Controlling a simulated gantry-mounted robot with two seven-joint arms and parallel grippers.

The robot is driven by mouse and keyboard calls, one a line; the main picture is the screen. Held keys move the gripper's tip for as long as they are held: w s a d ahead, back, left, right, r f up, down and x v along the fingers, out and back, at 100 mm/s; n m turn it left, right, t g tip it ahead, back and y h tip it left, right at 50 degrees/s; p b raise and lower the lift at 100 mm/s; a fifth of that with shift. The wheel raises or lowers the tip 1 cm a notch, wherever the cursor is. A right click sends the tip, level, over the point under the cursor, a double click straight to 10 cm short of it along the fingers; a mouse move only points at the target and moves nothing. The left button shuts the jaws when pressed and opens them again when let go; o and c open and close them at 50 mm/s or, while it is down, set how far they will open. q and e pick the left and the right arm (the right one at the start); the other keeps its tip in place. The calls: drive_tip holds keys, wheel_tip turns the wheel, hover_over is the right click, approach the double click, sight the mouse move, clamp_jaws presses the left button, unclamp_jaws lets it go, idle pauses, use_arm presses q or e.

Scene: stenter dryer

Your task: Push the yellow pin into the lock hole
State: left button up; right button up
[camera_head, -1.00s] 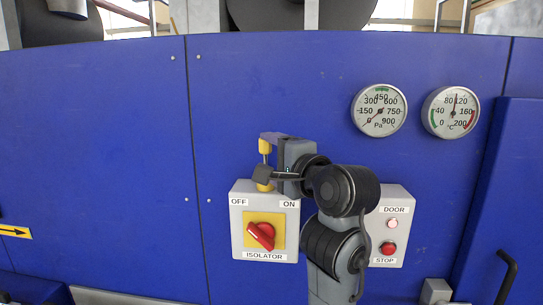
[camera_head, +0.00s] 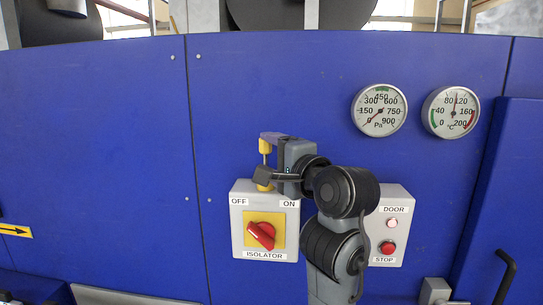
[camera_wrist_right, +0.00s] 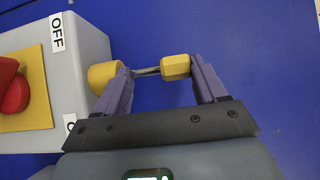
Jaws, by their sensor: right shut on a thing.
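The yellow pin (camera_head: 265,147) stands upright above the isolator box, with a thin grey shank below its yellow head. The head also shows in the right wrist view (camera_wrist_right: 175,67). The shank runs to a second yellow piece (camera_wrist_right: 104,77) at the box's top face, also visible in the head view (camera_head: 263,187). My right gripper (camera_head: 267,158) is shut on the pin, with one finger at the outer end of its head and the other beside the second yellow piece. The lock hole itself is hidden, and I cannot tell how deep the shank sits. My left gripper is not in view.
The grey isolator box (camera_head: 238,245) carries a red knob (camera_head: 261,235) on a yellow plate. A door/stop box (camera_head: 398,205) is to its right, partly behind my right arm. Two gauges hang above right.

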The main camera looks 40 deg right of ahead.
idle(0.3)
use_arm(q)
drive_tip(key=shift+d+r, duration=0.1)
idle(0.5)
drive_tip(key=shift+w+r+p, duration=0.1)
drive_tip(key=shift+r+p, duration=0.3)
drive_tip(key=shift+p, duration=0.2)
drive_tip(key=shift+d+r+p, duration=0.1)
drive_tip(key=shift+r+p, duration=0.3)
idle(0.6)
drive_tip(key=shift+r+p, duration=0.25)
drive_tip(key=shift+p, duration=0.05)
idle(0.4)
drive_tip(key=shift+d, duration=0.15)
idle(0.6)
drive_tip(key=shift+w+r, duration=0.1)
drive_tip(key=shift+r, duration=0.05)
idle(0.5)
